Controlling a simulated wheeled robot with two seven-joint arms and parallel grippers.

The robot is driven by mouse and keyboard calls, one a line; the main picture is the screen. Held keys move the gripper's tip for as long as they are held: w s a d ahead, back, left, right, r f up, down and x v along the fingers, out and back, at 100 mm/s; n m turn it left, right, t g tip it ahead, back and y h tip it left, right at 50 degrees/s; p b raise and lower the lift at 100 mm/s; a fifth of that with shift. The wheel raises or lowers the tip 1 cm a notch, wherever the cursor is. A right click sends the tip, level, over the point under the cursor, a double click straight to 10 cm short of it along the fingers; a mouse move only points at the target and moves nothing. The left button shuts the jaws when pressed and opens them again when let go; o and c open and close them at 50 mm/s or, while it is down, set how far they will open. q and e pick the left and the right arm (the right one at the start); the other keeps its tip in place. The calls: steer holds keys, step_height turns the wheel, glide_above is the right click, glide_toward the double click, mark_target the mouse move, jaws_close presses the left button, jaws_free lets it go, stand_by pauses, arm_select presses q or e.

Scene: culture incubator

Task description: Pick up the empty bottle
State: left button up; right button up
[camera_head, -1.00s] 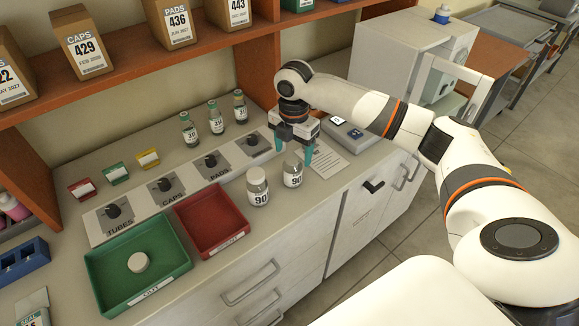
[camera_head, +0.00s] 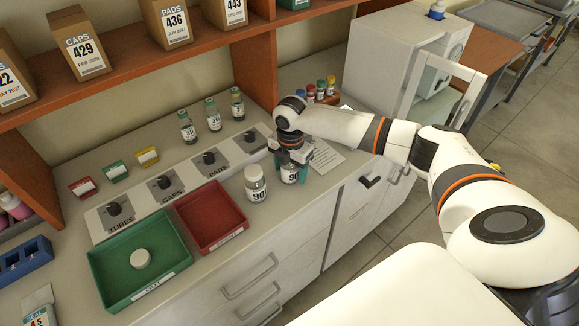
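Two clear bottles labelled 90 stand near the counter's front edge. The left bottle (camera_head: 256,184) has a pale top and stands free of the gripper. The right bottle (camera_head: 290,174) stands upright beneath my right gripper (camera_head: 290,168), which hides its top. The gripper's teal fingers come down on either side of this bottle's upper part. I cannot tell whether they press on it. I cannot make out for certain which bottle is empty. My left gripper is out of view.
A green tray (camera_head: 110,302) holds a round white lid (camera_head: 140,259); a red tray (camera_head: 186,207) is empty. Several small vials (camera_head: 214,116) stand behind the grey knob panel (camera_head: 190,168). A rack of coloured-cap tubes (camera_head: 321,90) and a white incubator (camera_head: 385,65) stand to the right.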

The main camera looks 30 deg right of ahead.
steer(key=c, duration=0.9)
steer(key=shift+r, duration=0.1)
